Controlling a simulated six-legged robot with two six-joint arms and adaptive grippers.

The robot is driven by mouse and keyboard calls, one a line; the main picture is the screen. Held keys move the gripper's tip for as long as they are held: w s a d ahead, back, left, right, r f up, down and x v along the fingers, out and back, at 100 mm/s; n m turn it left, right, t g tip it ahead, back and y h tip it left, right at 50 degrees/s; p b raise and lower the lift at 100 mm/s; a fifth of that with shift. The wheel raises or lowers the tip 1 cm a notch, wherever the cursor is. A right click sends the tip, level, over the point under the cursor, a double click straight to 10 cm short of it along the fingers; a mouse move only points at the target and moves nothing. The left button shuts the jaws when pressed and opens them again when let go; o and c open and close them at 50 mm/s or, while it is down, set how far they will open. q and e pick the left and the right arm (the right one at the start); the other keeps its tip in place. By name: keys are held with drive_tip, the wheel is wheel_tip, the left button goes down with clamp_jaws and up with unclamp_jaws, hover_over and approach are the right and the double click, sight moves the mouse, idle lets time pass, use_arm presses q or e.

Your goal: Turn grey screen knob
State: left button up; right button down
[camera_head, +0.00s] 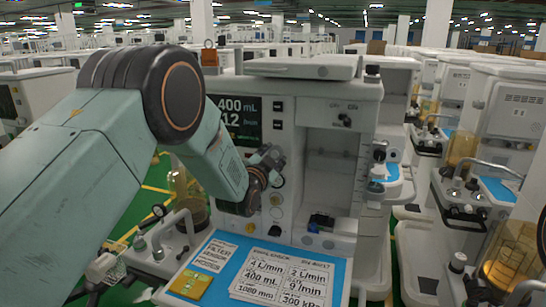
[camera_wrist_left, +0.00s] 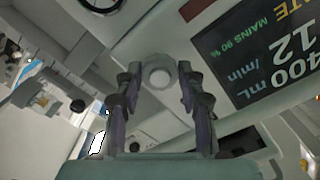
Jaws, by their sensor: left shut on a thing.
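The grey screen knob (camera_wrist_left: 158,76) is a round pale knob on the cart's front panel, below the screen. In the left wrist view it sits between the two fingers of my left gripper (camera_wrist_left: 160,70), which is shut on it. In the head view my left gripper (camera_head: 267,165) reaches the panel just below and right of the dark screen (camera_head: 236,122), and it hides the knob there. The screen shows 400 mL and 12 /min; it also shows in the left wrist view (camera_wrist_left: 262,50). My right gripper is not in view.
Below the panel, a blue work surface (camera_head: 222,236) holds printed sheets (camera_head: 283,279) and a yellow card (camera_head: 190,284). A curved metal rail (camera_head: 175,222) stands left of it. An open recess (camera_head: 329,180) is at the right of the panel. Similar carts (camera_head: 490,110) line the right.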

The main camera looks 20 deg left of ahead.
use_arm(q)
drive_tip(key=shift+r+n+b, duration=0.15)
drive_tip(key=shift+n+b, duration=0.15)
drive_tip(key=shift+n, duration=0.3)
drive_tip(key=n+b, duration=0.1)
drive_tip(key=n, duration=0.2)
drive_tip(key=n+b, duration=0.2)
drive_tip(key=n, duration=0.2)
drive_tip(key=shift+n, duration=0.3)
drive_tip(key=n+b, duration=0.1)
drive_tip(key=n, duration=0.3)
drive_tip(key=shift+r+n, duration=0.15)
drive_tip(key=shift+n, duration=0.15)
drive_tip(key=shift+r+n+b, duration=0.1)
drive_tip(key=shift+n+b, duration=0.3)
drive_tip(key=shift+n, duration=1.8)
drive_tip(key=shift+w, duration=0.1)
drive_tip(key=o, duration=1.2)
drive_tip(key=shift+f, duration=0.2)
drive_tip(key=shift+c, duration=0.2)
